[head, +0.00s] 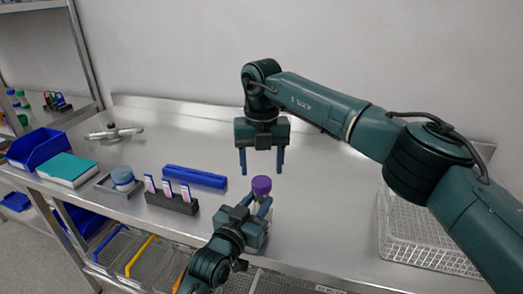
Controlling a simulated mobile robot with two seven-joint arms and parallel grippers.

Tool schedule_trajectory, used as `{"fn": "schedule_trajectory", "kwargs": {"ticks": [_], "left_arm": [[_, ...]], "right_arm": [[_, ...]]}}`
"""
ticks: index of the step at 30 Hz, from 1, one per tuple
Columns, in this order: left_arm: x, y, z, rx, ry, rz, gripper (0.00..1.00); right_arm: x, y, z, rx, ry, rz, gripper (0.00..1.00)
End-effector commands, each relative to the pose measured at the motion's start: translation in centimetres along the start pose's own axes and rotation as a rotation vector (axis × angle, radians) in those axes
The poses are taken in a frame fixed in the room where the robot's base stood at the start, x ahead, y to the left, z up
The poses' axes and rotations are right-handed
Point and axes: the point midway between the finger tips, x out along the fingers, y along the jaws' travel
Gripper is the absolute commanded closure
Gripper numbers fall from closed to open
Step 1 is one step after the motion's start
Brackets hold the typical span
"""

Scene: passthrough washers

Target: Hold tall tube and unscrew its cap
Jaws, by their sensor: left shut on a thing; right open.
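The tall tube (261,199) stands upright near the front edge of the bench, with a purple cap (261,185) on its top. My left gripper (257,208) is shut on the tube below the cap, coming from the front. The gripper hides most of the lower tube. My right gripper (262,168) is open and empty, pointing down just above the cap, with its fingers spread to either side. I see no clear contact between its fingers and the cap.
A blue bar-shaped rack (195,177) and a dark holder (172,202) with several upright slides lie to the left. A white wire basket (425,232) stands right. The bench behind is clear.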

Motion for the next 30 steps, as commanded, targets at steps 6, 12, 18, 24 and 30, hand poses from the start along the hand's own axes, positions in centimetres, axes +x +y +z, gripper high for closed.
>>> {"fn": "schedule_trajectory", "kwargs": {"ticks": [6,12,18,24,30], "left_arm": [[0.0,0.0,0.0,0.0,0.0,0.0,1.0],[0.0,0.0,0.0,0.0,0.0,0.0,1.0],[0.0,0.0,0.0,0.0,-0.001,0.0,1.0],[0.0,0.0,0.0,0.0,0.0,0.0,1.0],[0.0,0.0,0.0,0.0,0.0,0.0,1.0]], "right_arm": [[3.1,0.0,0.0,-0.001,0.002,-0.001,0.4],[4.2,0.0,0.0,-0.002,0.0,0.001,0.4],[4.2,0.0,0.0,-0.002,0.0,0.0,0.4],[4.2,0.0,0.0,-0.002,0.0,0.0,0.53],[4.2,0.0,0.0,-0.002,0.0,0.0,0.69]]}}
